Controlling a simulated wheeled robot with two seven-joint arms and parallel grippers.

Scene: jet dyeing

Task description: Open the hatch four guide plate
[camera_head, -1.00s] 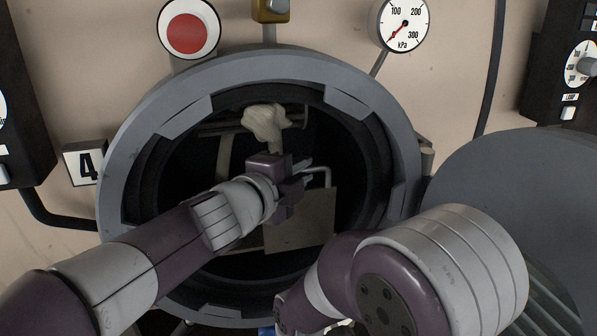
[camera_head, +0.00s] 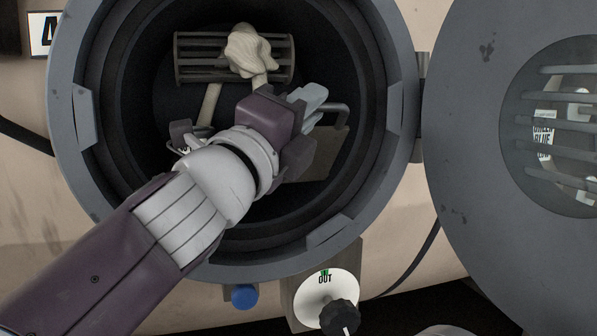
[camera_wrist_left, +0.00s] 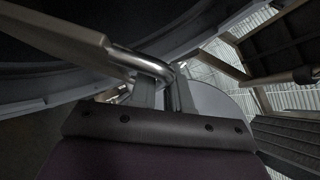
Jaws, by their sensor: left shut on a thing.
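The round hatch four opening (camera_head: 85,190) fills the middle of the head view, with its lid (camera_head: 465,150) swung open to the right. Inside, the flat greyish-brown guide plate (camera_head: 322,160) sits slanted, partly hidden behind my left gripper. Its bent metal handle (camera_head: 343,109) shows at the plate's upper right, and a metal bar shows between the fingers in the left wrist view (camera_wrist_left: 150,65). My left gripper (camera_head: 313,108) reaches through the opening and is shut on the handle. My right gripper is out of view.
A slatted roller (camera_head: 200,58) with a pale fabric rope (camera_head: 250,50) lies deeper inside, above my left gripper. The hatch rim surrounds my left arm. A dial with a black knob (camera_head: 340,316) and a blue knob (camera_head: 244,296) sit below the rim.

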